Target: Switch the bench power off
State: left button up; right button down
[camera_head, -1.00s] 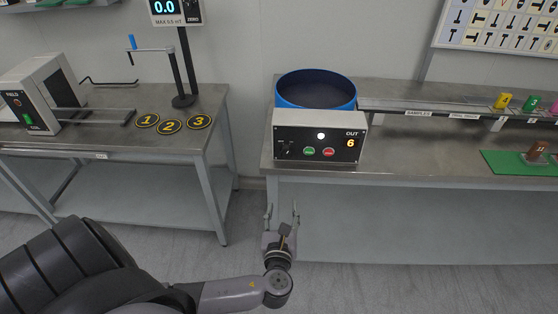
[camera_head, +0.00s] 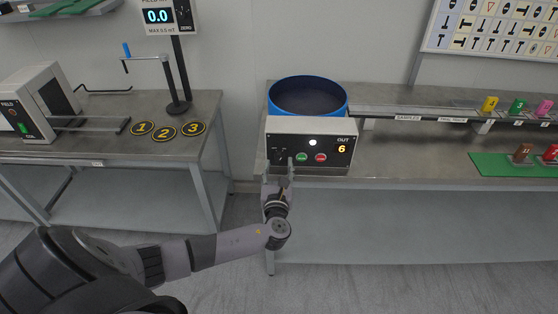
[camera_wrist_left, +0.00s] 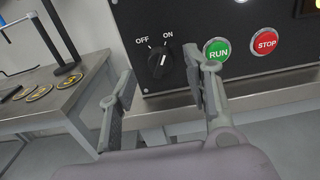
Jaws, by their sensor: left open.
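The control box (camera_head: 312,127) stands on the right bench with a lit white lamp, an OUT display reading 6, a green RUN button (camera_wrist_left: 216,49) and a red STOP button (camera_wrist_left: 265,41). Its black rotary knob (camera_wrist_left: 158,63) sits below the OFF and ON labels in the left wrist view. The knob's white mark seems to point toward ON. My left gripper (camera_head: 279,165) is open and empty in front of the box's lower left. In the left wrist view its fingers (camera_wrist_left: 157,72) are spread on either side of the knob, apparently short of it. My right gripper is not seen.
A blue round bowl (camera_head: 308,80) stands behind the box. A rail with coloured number tags runs to the right, above a green mat (camera_head: 490,165). The left bench (camera_head: 110,150) holds a field device and numbered discs. Floor shows between the benches.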

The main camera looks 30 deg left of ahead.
aim_at(279, 158)
pick_arm(q)
jog(key=shift+x, duration=1.35)
jog(key=shift+c, duration=0.2)
grip_shut()
